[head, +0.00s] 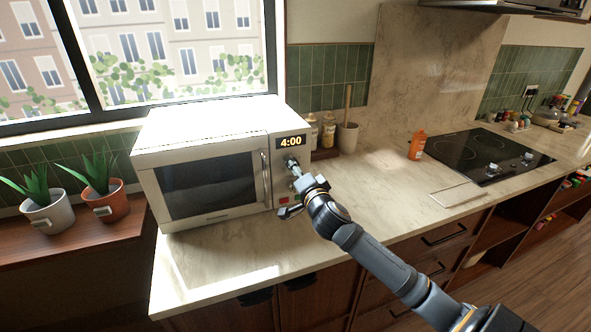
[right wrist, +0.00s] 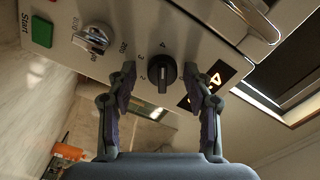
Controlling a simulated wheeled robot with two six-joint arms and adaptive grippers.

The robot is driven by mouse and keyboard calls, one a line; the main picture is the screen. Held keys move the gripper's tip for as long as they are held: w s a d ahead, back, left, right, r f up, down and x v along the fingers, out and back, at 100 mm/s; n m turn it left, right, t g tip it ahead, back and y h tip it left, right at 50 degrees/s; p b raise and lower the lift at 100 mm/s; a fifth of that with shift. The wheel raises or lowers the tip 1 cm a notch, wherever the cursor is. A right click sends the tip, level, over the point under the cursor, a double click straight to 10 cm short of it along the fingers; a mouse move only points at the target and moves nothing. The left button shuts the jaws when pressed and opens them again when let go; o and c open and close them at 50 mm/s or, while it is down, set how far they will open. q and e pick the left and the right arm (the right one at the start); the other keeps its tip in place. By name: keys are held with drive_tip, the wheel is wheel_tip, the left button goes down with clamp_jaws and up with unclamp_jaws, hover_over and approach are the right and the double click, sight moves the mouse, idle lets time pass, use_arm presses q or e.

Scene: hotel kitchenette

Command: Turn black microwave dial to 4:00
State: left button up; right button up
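The white microwave (head: 205,160) stands on the counter below the window, its door closed. Its display (head: 291,142) reads 4:00. The black dial (right wrist: 162,75) shows in the right wrist view, with numbers printed around it and its grip bar running up and down in the picture. My right gripper (right wrist: 167,78) is open, one finger on each side of the dial, with visible gaps between. In the head view my right gripper is at the control panel and partly hides it. In the wrist view a finger covers part of the display (right wrist: 205,84). My left gripper is not in view.
A silver knob (right wrist: 92,38) and a green Start button (right wrist: 42,32) sit beside the dial. The door handle (head: 266,180) is left of the panel. An orange bottle (head: 417,145) and a cooktop (head: 475,155) are farther right; the counter between is mostly clear.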

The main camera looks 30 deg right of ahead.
drive_tip(key=shift+r, duration=0.1)
drive_tip(key=v, duration=0.7)
drive_tip(key=shift+s, duration=0.25)
idle(0.6)
